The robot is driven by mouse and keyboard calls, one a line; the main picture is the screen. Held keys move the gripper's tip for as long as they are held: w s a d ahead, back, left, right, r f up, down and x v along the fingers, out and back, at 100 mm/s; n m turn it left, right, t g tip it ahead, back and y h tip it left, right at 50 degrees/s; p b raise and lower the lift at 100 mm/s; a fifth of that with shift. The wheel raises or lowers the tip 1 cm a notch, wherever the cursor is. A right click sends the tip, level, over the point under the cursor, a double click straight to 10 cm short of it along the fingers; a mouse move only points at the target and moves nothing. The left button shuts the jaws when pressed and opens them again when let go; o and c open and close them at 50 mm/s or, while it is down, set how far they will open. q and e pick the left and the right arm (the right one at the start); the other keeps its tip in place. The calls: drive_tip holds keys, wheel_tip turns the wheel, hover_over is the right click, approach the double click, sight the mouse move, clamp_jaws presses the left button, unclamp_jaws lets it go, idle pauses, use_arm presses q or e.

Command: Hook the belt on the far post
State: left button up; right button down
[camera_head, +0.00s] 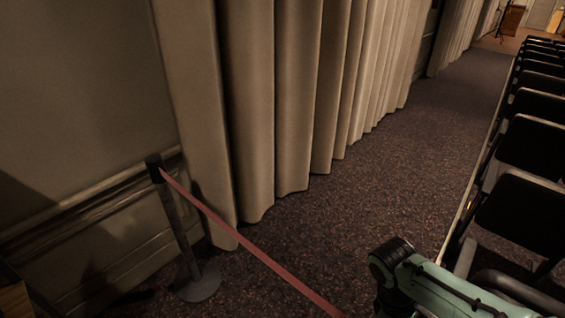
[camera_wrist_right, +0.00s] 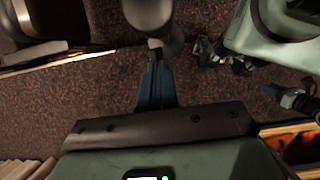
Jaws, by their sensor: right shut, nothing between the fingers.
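A dark stanchion post (camera_head: 178,225) with a black head and a round base stands at the left in the head view, near the wall and curtain. A red belt (camera_head: 250,247) runs taut from its head down to the right and leaves the picture at the bottom edge. The belt's other end is hidden, and I see no second post for certain. My right gripper (camera_wrist_right: 155,50) points up in the right wrist view, over the carpet. Its narrow dark fingers are shut and empty.
A row of black chairs (camera_head: 520,215) lines the right side. Long beige curtains (camera_head: 295,100) hang along the wall. Open carpet (camera_head: 400,170) lies between them. A grey rounded part (camera_wrist_right: 150,12) is just beyond the right fingertips; I cannot tell what it is.

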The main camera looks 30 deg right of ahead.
use_arm(q)
drive_tip(key=shift+s+d+f, duration=0.1)
drive_tip(key=shift+s, duration=0.25)
use_arm(e)
drive_tip(key=shift+s+d+f, duration=0.15)
drive_tip(key=shift+s+d, duration=0.05)
drive_tip(key=shift+s, duration=0.4)
use_arm(q)
drive_tip(key=w+r+p, duration=0.1)
drive_tip(key=w+a+r+p, duration=0.1)
drive_tip(key=r, duration=0.1)
drive_tip(key=shift+w, duration=0.35)
use_arm(e)
drive_tip(key=w+a+r, duration=0.3)
drive_tip(key=w+r, duration=0.4)
drive_tip(key=r, duration=0.2)
drive_tip(key=shift+w+r, duration=0.15)
drive_tip(key=shift+r, duration=0.15)
drive_tip(key=shift+d, duration=0.1)
